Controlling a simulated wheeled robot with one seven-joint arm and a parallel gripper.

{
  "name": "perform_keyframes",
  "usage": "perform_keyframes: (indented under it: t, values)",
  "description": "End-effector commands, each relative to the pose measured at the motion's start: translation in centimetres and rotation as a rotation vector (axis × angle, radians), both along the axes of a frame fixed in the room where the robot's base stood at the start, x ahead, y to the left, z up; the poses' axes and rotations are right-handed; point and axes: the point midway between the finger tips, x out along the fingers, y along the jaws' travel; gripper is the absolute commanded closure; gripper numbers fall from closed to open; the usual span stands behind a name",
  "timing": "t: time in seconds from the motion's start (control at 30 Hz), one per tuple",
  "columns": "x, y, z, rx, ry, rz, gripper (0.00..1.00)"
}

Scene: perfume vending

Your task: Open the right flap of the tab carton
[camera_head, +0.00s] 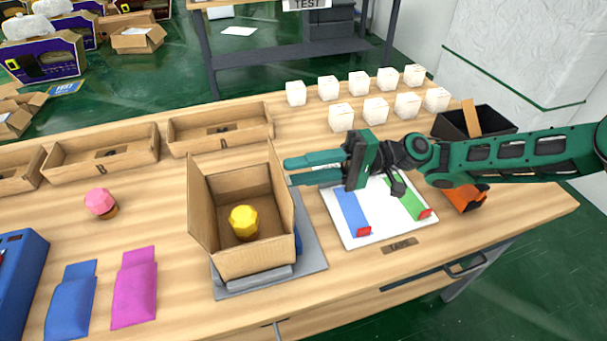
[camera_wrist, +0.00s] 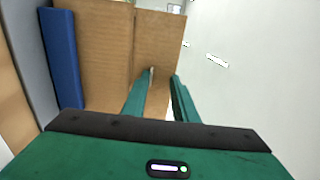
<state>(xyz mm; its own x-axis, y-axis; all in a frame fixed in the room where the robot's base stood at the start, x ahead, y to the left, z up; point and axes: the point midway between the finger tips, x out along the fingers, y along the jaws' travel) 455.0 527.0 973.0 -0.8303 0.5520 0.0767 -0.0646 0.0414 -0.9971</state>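The tab carton (camera_head: 252,265) stands open-topped on a grey plate, with a faceted yellow object (camera_head: 243,222) inside. Its left flap (camera_head: 201,205) stands up and leans outward. Its right flap (camera_head: 279,165) stands up at the right side, seen nearly edge-on. In the wrist view the right flap (camera_wrist: 160,42) is a brown panel beyond a vertical crease, joined to the carton side (camera_wrist: 92,45). My green gripper (camera_head: 290,171) reaches in from the right, its tips beside that flap. The fingers are apart, with brown cardboard showing between them (camera_wrist: 162,76); contact cannot be told.
The grey plate (camera_head: 312,262) lies under the carton. A white tray (camera_head: 388,232) with blue and green strips lies below my gripper. Several white boxes (camera_head: 376,108) stand behind, and a black bin (camera_head: 497,122) is at the right. A pink-topped object (camera_head: 100,202) stands left.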

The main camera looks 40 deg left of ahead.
Motion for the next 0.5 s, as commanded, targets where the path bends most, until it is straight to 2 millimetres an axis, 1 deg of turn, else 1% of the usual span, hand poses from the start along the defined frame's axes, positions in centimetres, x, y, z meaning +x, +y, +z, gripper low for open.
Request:
perform_keyframes:
  t: [0.03,0.07,0.1,0.2,0.5]
  values:
    - [0.2,0.0,1.3,0.008,-0.003,-0.002,0.78]
    - [0.2,0.0,1.9,0.008,-0.003,-0.003,0.78]
    - [-0.7,0.1,2.3,0.005,-0.001,0.002,0.78]
    - [-2.7,0.4,3.4,0.005,-0.001,0.003,0.78]
    - [-7.9,1.4,6.6,0.005,-0.001,0.002,0.78]
